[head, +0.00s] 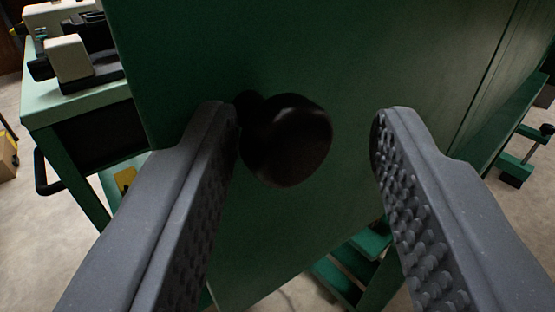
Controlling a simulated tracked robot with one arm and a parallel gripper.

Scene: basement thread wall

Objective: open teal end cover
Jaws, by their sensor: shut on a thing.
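The teal end cover (415,65) is a large dark green panel that fills the middle of the head view and leans in the picture. A round black knob (290,140) sticks out from it. My gripper (305,130) is at the knob, with one grey studded finger on each side. What lies behind the cover is hidden.
A green bench (60,105) at the left carries a white and black machine (75,60). A cardboard box (8,155) is at the far left edge. Green framework (355,265) shows below the cover. A green stand (525,155) is at the right. Bare floor (50,235) shows at lower left.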

